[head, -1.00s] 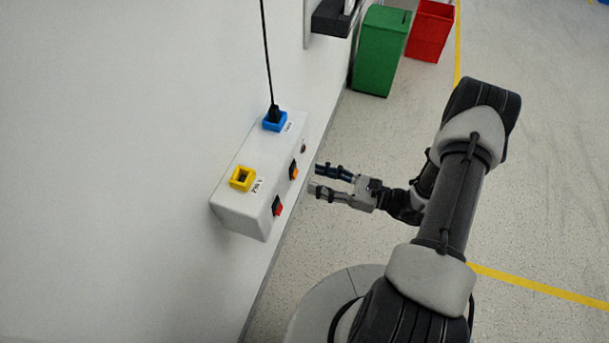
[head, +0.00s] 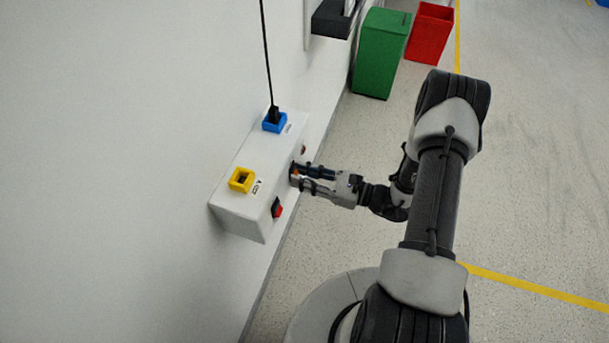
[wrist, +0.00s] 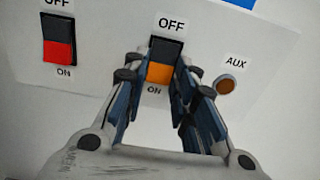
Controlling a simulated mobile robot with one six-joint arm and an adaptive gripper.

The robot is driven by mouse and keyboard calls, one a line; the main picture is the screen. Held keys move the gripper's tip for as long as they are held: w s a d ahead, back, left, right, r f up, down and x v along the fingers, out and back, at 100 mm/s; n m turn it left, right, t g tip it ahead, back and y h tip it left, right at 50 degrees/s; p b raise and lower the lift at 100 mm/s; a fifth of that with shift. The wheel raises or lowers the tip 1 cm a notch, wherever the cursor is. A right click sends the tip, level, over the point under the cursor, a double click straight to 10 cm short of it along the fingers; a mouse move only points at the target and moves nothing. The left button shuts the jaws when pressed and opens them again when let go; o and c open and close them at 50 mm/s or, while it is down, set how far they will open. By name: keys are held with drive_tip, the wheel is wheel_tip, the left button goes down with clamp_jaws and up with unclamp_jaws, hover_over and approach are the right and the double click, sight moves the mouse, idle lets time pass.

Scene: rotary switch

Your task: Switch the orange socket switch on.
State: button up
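The orange socket switch (wrist: 160,74) is on the side face of a white box, between an OFF label above and an ON label below. Its upper half is black and its lower half orange. Only a little orange shows in the head view (head: 295,172), where my fingers hide most of it. My gripper (wrist: 161,65) is at the switch, with one finger on each side of it and a gap between them. It also shows in the head view (head: 296,174). Whether the fingertips touch the switch is unclear.
The white box (head: 240,215) is fixed to the wall. A red switch (wrist: 59,40) is left of the orange one, and an AUX knob (wrist: 226,85) is close on the right. Yellow (head: 241,180) and blue (head: 274,122) sockets are on top; a black cable enters the blue one.

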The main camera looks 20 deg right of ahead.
clamp_jaws()
drive_tip(key=shift+f+t+y+b, duration=0.15)
drive_tip(key=shift+t+y+b, duration=0.25)
drive_tip(key=shift+b, duration=0.5)
drive_tip(key=o, duration=0.5)
unclamp_jaws()
drive_tip(key=shift+o, duration=0.2)
drive_tip(key=v, duration=1.2)
